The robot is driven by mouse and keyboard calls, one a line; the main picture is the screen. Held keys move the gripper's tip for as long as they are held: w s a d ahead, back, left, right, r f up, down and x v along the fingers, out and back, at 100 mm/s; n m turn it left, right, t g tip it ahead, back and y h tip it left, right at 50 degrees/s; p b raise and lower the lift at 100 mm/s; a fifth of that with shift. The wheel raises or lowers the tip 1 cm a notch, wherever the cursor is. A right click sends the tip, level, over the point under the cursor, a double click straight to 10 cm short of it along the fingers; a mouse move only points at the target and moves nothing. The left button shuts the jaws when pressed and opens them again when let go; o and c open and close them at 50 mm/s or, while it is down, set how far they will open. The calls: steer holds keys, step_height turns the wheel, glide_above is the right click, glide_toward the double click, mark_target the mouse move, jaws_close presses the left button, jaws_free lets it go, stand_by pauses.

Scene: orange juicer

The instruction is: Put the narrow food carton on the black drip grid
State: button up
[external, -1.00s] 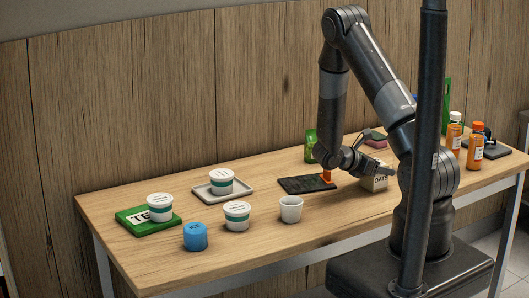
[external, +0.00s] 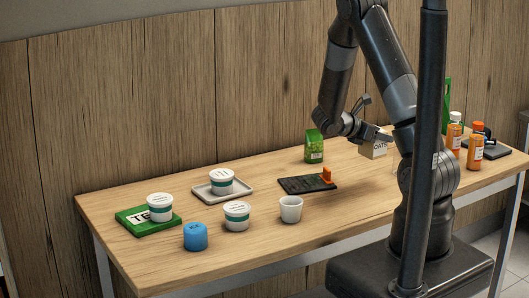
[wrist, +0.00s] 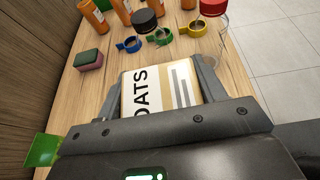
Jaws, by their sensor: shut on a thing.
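The narrow food carton, a beige and white box marked OATS (external: 374,149), is between the fingers of my gripper (external: 374,121) and hangs above the table in the external view. In the wrist view the carton (wrist: 158,90) fills the space between both fingers of my gripper (wrist: 163,80), and its label is visible. The black drip grid (external: 303,185) lies flat on the table, to the left of and below the carton. A small orange piece (external: 327,175) stands at the grid's right end. The carton's underside is hidden in the wrist view.
A green packet (external: 314,146) stands behind the grid. A white cup (external: 291,209) stands in front of it, and a lidded tub on a tray (external: 203,192) is to its left.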

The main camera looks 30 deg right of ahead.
steer(key=w+a+r+n+t, duration=0.2)
steer(key=w+a+n+t, duration=0.2)
steer(key=a, duration=0.1)
steer(key=y, duration=0.1)
glide_above(310, 180)
steer(key=shift+t, duration=0.4)
steer(key=shift+f, duration=5.55)
steer(key=shift+f, duration=0.15)
steer(key=o, duration=1)
